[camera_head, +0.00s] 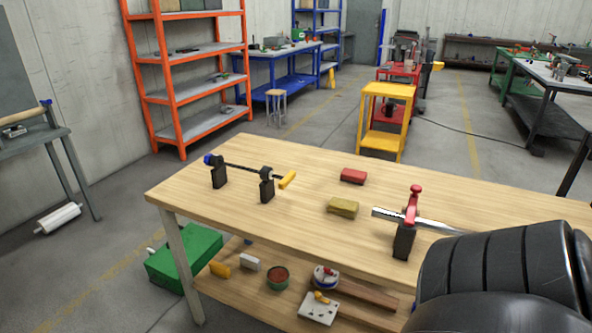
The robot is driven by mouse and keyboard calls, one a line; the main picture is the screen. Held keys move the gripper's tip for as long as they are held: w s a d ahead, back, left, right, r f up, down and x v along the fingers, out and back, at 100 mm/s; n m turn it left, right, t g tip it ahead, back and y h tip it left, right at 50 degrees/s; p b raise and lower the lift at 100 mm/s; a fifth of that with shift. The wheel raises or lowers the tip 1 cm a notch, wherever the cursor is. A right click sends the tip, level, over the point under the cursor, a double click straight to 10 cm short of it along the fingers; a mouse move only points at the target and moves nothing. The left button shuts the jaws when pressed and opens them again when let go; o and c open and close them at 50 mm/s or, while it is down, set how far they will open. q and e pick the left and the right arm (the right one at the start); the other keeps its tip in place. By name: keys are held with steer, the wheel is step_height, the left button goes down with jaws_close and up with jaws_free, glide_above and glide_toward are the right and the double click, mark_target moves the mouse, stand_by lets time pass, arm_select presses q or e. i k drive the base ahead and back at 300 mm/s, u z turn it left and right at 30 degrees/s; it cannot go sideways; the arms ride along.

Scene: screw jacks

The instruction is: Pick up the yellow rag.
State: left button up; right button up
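A folded, dull yellow piece that looks like the yellow rag (342,207) lies flat near the middle of the wooden table (240,215). A similar red folded piece (353,176) lies just behind it, apart from it. Nothing touches or covers the yellow rag. Neither of my grippers shows in the head view. A black ribbed part at the lower right looks like part of my own arm, and it hides the table's right front.
Left of the rag, a dark bar on two black stands (267,188) has a yellow handle. Right of it, a red-topped clamp (405,235) holds a metal bar. A green box (185,258) and small items sit below. The table's left front is clear.

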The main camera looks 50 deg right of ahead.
mark_target(349, 209)
steer(key=i, duration=2.3)
steer(key=z, duration=4.2)
